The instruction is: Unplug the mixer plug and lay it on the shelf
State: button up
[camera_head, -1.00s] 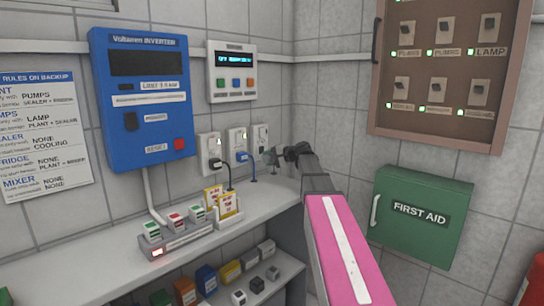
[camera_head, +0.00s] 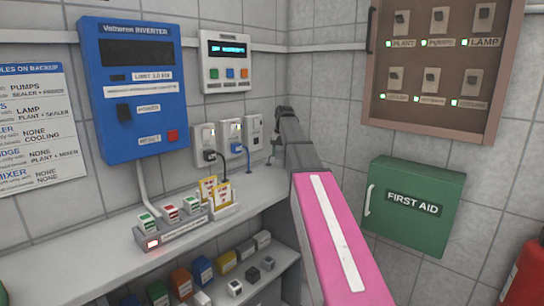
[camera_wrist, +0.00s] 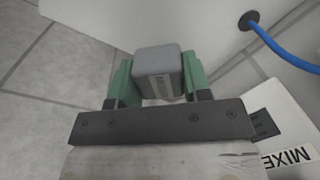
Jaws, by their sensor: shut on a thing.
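My gripper (camera_wrist: 155,85) is shut on a grey block-shaped plug (camera_wrist: 158,70), with a green finger on each side. No cord shows on this plug. A white socket plate (camera_wrist: 285,115) marked "MIXE...", its label cut off by the frame, lies at the lower right of the wrist view; the plug appears apart from it. In the head view, the rightmost wall socket (camera_head: 254,128) shows no plug on its visible face. The gripper there (camera_head: 273,149) is mostly hidden by my arm, above the right end of the white shelf (camera_head: 90,262).
Beside it, a black plug (camera_head: 209,155) and a blue plug (camera_head: 236,149) sit in the other sockets, their cords running to the shelf. A green first aid box (camera_head: 415,225) hangs to the right.

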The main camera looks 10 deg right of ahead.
aim_at(284, 174)
jog(key=shift+s+d+r+h, duration=0.2)
jog(key=shift+d+r+h, duration=0.1)
jog(key=shift+d, duration=0.2)
jog(key=shift+s+d+r+h, duration=0.2)
jog(key=shift+d+r+h, duration=0.1)
jog(key=shift+d, duration=0.15)
jog(key=shift+f, duration=4.3)
jog(key=o, duration=1.8)
jog(key=shift+c, duration=0.2)
jog(key=shift+r, duration=0.1)
jog(key=shift+r, duration=4.45)
